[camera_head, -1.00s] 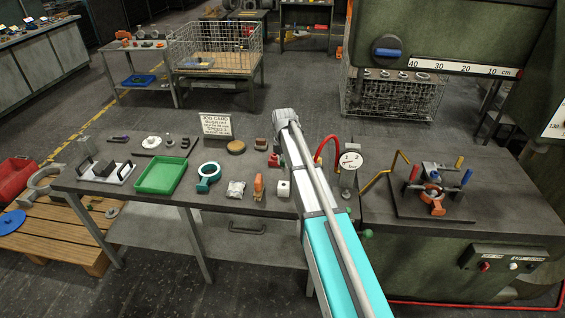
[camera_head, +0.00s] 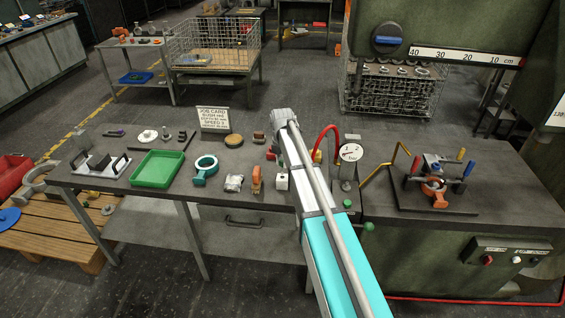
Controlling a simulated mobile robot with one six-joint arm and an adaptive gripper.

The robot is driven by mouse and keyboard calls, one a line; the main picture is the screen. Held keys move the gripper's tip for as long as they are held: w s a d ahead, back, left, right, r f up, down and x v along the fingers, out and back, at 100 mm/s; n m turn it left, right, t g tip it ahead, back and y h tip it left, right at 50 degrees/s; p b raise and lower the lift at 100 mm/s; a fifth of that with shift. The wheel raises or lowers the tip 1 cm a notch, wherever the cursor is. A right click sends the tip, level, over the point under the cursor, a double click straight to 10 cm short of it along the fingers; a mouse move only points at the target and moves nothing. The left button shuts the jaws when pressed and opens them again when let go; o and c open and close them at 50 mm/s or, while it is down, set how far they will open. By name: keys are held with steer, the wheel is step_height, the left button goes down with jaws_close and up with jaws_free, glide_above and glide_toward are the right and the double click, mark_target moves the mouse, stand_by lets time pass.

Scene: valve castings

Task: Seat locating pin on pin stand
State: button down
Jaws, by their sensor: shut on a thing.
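My arm rises from the bottom of the head view to a grey joint over the bench. My gripper does not show; the arm links and the frame hide where it is. I cannot make out a locating pin. I cannot tell for sure which item is the pin stand. A small white block (camera_head: 282,182) with a dark spot on its face stands on the bench just left of my arm. Small dark upright parts (camera_head: 167,136) stand at the back left of the bench, beside a white round part (camera_head: 148,135).
The bench holds a green tray (camera_head: 157,169), a teal ring part (camera_head: 204,169), an orange part (camera_head: 256,180), a clear bag (camera_head: 233,183) and a job card (camera_head: 213,119). Right of my arm stand a dial gauge (camera_head: 351,153) and a clamp fixture (camera_head: 435,187).

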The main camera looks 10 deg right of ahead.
mark_target(282, 172)
steer(key=shift+f+b, duration=2.95)
steer(key=shift+b, duration=0.05)
stand_by(0.5)
steer(key=shift+c, duration=2.1)
jaws_free()
steer(key=shift+r, duration=0.2)
step_height(282, 172, up, 10)
steer(key=p, duration=1)
steer(key=shift+f, duration=0.2)
steer(key=shift+s, duration=0.1)
steer(key=shift+s+m, duration=0.5)
steer(key=shift+s, duration=0.05)
steer(key=s+m, duration=2.5)
steer(key=s, duration=0.2)
steer(key=shift+s+a, duration=0.15)
steer(key=shift+s, duration=0.2)
